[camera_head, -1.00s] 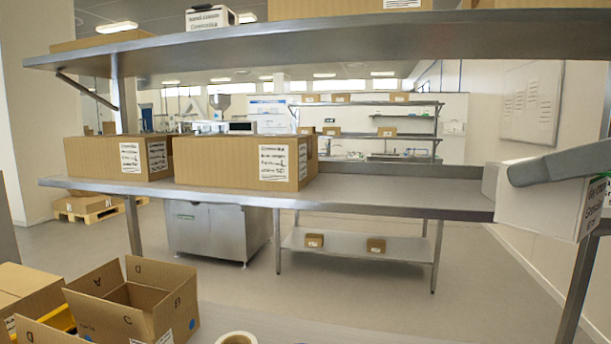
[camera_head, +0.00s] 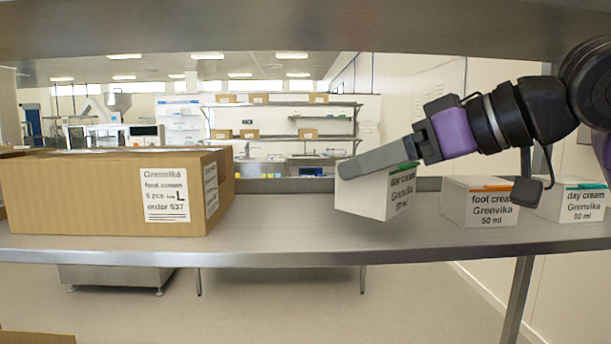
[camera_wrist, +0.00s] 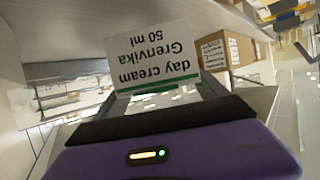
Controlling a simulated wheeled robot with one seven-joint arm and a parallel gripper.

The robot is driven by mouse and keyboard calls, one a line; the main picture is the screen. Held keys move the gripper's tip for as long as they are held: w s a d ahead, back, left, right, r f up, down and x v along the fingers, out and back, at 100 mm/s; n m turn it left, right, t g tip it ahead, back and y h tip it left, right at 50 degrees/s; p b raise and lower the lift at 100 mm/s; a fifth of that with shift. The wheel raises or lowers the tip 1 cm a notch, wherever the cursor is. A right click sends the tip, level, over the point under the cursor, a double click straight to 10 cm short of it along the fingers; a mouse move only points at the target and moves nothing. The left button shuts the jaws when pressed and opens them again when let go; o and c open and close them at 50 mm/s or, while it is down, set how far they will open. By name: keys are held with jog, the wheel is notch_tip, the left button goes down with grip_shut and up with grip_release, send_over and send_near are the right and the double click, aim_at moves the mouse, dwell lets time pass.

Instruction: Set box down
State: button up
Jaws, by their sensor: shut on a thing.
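My gripper (camera_head: 372,164) is shut on a small white box (camera_head: 385,200) with a green stripe, lettered "day cream Grenvika 50 ml". It holds the box slightly tilted at the steel shelf (camera_head: 300,238), between a brown carton and another white box. I cannot tell whether its underside touches the shelf. A grey finger hides part of the box's top and side. In the wrist view the held box (camera_wrist: 155,60) appears upside down between the fingers, its label facing the camera.
A white foot cream box (camera_head: 478,208) with an orange stripe and another day cream box (camera_head: 575,205) stand on the shelf at right. A large brown carton (camera_head: 80,195) stands at left. Bare shelf lies between carton and held box. An upper shelf (camera_head: 200,25) hangs overhead.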

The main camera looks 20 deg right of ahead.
jog(key=w+a, duration=0.1)
jog(key=w, duration=0.2)
jog(key=w+a+p, duration=0.1)
jog(key=w+a, duration=0.1)
jog(key=w, duration=0.1)
jog(key=w+a+p, duration=0.1)
jog(key=w+a, duration=0.1)
jog(key=w, duration=0.1)
jog(key=shift+w+f, duration=0.15)
jog(key=shift+w, duration=0.2)
jog(key=shift+f, duration=1.6)
jog(key=shift+f, duration=0.15)
jog(key=o, duration=1.2)
jog(key=shift+r, duration=0.2)
jog(key=b+v, duration=0.1)
jog(key=v, duration=1.1)
jog(key=shift+d+f, duration=0.1)
